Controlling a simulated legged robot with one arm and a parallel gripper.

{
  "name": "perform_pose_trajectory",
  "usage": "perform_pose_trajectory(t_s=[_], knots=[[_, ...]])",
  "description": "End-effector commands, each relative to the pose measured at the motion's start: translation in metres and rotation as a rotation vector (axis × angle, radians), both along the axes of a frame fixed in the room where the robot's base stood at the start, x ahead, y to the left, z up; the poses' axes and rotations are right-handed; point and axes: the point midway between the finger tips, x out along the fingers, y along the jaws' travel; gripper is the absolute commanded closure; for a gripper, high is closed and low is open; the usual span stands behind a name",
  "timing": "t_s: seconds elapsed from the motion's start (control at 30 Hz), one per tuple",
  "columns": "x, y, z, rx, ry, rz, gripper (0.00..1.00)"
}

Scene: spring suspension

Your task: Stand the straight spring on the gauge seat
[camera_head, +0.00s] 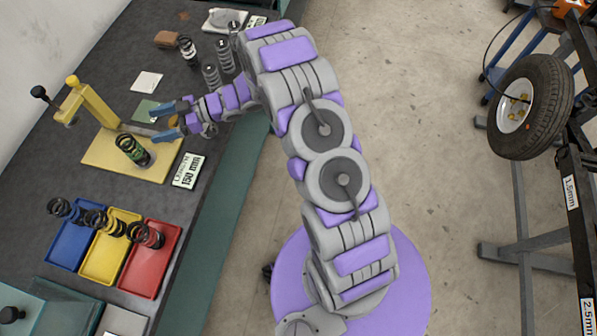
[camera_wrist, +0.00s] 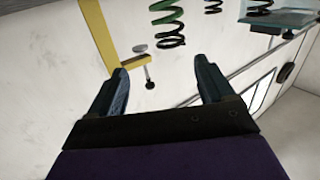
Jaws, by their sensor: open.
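A green spring (camera_head: 133,150) stands on the yellow gauge base (camera_head: 104,158), looking upright. The seat under it is hidden. It also shows at the top of the wrist view (camera_wrist: 168,25), left of two dark springs. The yellow gauge post (camera_head: 97,104) rises behind the base, and its yellow bar (camera_wrist: 97,35) shows at upper left in the wrist view. My gripper (camera_head: 154,124) is open and empty, beside the base on the far side of the green spring and apart from it. Both its fingers (camera_wrist: 163,72) show in the wrist view with nothing between them.
Blue (camera_head: 69,246), yellow (camera_head: 104,262) and red (camera_head: 152,262) trays hold dark springs at the near side. Several springs (camera_head: 211,76) stand at the back beside my arm. A green square (camera_head: 145,111) lies beyond the gripper.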

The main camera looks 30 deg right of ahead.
Motion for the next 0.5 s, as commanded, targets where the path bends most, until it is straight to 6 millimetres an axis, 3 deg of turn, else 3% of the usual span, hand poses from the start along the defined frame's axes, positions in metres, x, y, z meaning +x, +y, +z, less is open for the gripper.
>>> perform_pose_trajectory(t_s=[0.17, 0.3, 0.4, 0.5], knots=[[0.048, -0.025, 0.023, -0.184, -0.061, -0.201, 0.18], [0.083, -0.065, 0.047, -0.359, -0.075, -0.413, 0.18], [0.097, -0.100, 0.067, -0.474, -0.065, -0.563, 0.18], [0.099, -0.139, 0.085, -0.581, -0.029, -0.706, 0.18]])
